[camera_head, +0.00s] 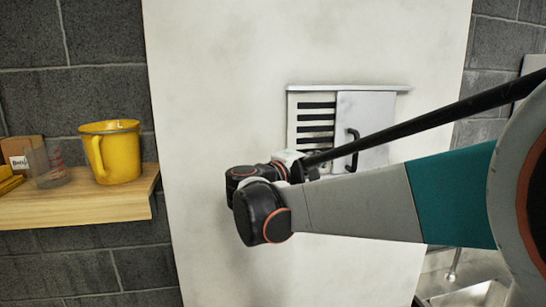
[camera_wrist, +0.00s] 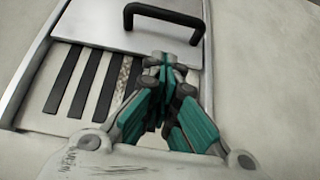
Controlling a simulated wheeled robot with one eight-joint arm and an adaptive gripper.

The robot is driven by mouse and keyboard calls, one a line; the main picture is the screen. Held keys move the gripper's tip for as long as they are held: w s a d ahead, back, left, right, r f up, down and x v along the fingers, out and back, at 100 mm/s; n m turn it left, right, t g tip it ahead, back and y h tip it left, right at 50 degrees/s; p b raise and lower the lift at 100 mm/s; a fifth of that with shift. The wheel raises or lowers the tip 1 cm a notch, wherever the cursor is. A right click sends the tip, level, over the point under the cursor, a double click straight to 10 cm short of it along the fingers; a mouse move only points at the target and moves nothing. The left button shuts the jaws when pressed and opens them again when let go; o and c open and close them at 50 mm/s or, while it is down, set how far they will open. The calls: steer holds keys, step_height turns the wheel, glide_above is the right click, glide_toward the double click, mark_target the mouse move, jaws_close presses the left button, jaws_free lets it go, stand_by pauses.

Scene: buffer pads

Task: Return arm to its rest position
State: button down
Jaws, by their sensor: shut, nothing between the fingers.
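My gripper (camera_wrist: 164,75) shows in the wrist view with its teal and grey fingers together and nothing between them. It points at the vent panel (camera_head: 317,96) on the pale wall slab, in front of the sliding cover (camera_wrist: 192,57). In the head view the gripper itself is hidden behind my wrist joints, while my grey and teal arm reaches in from the right. The cover stands at the right of the panel and leaves several dark slots (camera_wrist: 75,80) uncovered at its left. Its black handle (camera_wrist: 163,14) is above the fingertips in the wrist view, apart from them.
A wooden shelf (camera_head: 80,205) at the left holds a yellow pitcher (camera_head: 118,155), a clear measuring cup (camera_head: 47,166) and a small cardboard box (camera_head: 18,150). A metal sink (camera_head: 470,296) is at the lower right. The pale slab (camera_head: 215,60) around the vent is bare.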

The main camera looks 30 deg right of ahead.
steer(key=v, duration=0.5)
steer(key=s+a+f+y+b, duration=0.1)
steer(key=s+f+y+b, duration=0.25)
steer(key=f, duration=0.55)
steer(key=s+a+f+y+b, duration=0.2)
steer(key=f+b, duration=0.3)
steer(key=f, duration=0.3)
steer(key=s+a+f+y+b, duration=0.1)
steer(key=s+f+y+b, duration=0.15)
steer(key=f+b, duration=0.45)
steer(key=s+a+f+m+y+b, duration=0.1)
steer(key=s+a+f+y+b, duration=0.2)
steer(key=a+f, duration=0.2)
steer(key=s+a+f+m+t+y+b, duration=0.1)
steer(key=s+a+f+y+b, duration=0.2)
steer(key=f, duration=0.9)
steer(key=s+a+f+m+y+b, duration=0.1)
steer(key=s+a+f+y+b, duration=0.2)
steer(key=a+f+b, duration=0.2)
step_height(320, 180, down, 3)
steer(key=a, duration=0.2)
steer(key=shift+s+a+f+m+t, duration=0.25)
steer(key=shift+a+m+t, duration=0.05)
steer(key=shift+a, duration=0.05)
